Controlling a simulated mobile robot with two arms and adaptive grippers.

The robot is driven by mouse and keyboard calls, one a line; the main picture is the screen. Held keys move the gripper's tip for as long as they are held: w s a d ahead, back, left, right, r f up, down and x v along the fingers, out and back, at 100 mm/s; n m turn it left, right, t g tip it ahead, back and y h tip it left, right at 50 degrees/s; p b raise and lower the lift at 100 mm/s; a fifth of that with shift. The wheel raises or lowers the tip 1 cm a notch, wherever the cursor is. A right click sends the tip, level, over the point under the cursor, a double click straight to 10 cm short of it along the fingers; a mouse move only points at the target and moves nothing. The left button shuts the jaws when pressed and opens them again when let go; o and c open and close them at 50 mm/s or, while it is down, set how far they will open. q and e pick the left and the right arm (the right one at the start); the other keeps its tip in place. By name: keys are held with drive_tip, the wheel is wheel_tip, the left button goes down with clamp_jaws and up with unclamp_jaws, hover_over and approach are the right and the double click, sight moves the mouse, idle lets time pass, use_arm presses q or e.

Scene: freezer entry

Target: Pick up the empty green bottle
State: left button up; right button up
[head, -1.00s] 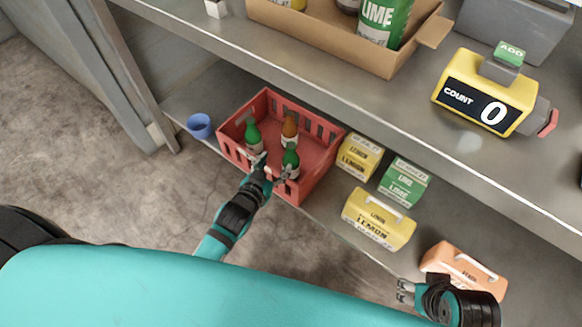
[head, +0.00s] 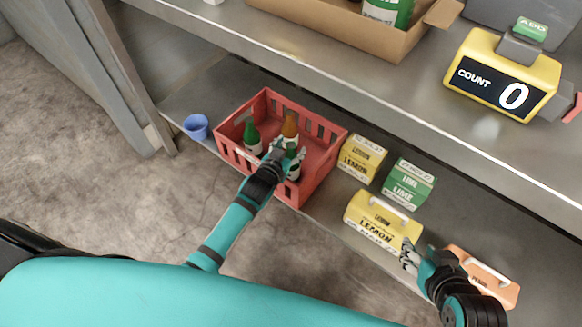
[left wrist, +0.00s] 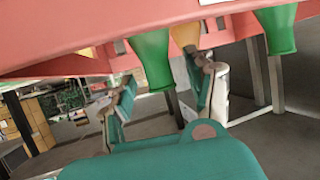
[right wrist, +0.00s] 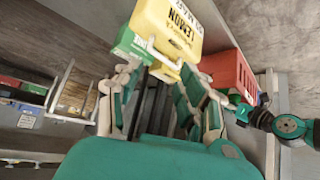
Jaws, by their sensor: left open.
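A red crate (head: 240,157) on the lower shelf holds two green bottles and a brown bottle (head: 290,128), all upright. One green bottle (head: 252,139) stands at the left; the other green bottle (head: 293,168) stands at the front right, partly hidden by my left gripper (head: 287,150). I cannot tell which is empty. My left gripper is open at that front-right bottle. In the left wrist view, which looks upside down, a green bottle (left wrist: 152,58) shows between the spread fingers; contact is unclear. My right gripper (head: 410,254) is open and empty beside the yellow lemon box (head: 372,220).
A blue cup (head: 196,127) stands left of the crate. A smaller lemon box (head: 361,158), a green lime box (head: 408,184) and an orange box (head: 492,277) stand to the right.

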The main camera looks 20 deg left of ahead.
use_arm(q)
drive_tip(key=shift+w+f, duration=0.25)
drive_tip(key=shift+w, duration=0.35)
use_arm(e)
drive_tip(key=shift+w+a+r+t, duration=0.2)
drive_tip(key=shift+w+r+t, duration=0.2)
drive_tip(key=shift+w, duration=0.2)
drive_tip(key=shift+w+a+r+t, duration=0.2)
drive_tip(key=shift+w+r+t, duration=0.2)
drive_tip(key=shift+w, duration=0.15)
use_arm(q)
drive_tip(key=shift+c, duration=0.4)
clamp_jaws()
